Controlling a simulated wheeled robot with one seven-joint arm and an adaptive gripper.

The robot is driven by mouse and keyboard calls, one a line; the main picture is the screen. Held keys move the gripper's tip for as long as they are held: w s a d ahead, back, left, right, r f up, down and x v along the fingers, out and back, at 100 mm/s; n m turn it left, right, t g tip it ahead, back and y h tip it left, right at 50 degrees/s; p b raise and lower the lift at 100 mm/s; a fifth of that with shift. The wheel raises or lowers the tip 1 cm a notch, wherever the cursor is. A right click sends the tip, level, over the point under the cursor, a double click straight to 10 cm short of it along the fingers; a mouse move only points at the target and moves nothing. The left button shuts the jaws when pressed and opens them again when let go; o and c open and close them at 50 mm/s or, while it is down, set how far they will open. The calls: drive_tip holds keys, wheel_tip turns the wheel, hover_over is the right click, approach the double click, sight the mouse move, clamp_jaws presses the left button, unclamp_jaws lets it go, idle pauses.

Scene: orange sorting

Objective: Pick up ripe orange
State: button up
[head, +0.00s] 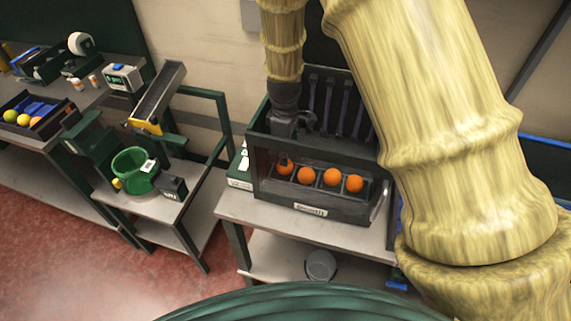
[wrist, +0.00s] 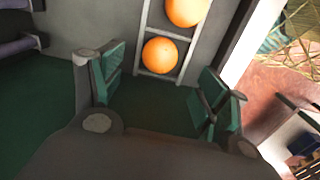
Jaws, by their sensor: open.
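Several ripe oranges sit in a row in a slotted rack inside a dark open-front box (head: 310,205) on a table. In the head view the leftmost orange (head: 285,167) is partly behind a dark finger of my gripper (head: 287,150), which reaches into the box from above. The other oranges (head: 332,177) are in clear view. In the wrist view my gripper (wrist: 158,100) is open, its two green-padded fingers apart. One orange (wrist: 160,55) lies beyond the fingertips, roughly between their lines, not touching them. A second orange (wrist: 186,10) is at the top edge.
The box's walls stand close around my gripper, and dark vertical slats (head: 335,105) line its back. A green bucket (head: 135,168) stands on a side table at left. A tray of coloured balls (head: 35,117) is at far left. A grey bin (head: 320,265) is on the lower shelf.

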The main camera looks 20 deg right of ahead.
drive_tip(key=shift+f+p, duration=1.1)
drive_tip(key=shift+f, duration=2.55)
drive_tip(key=c, duration=1.2)
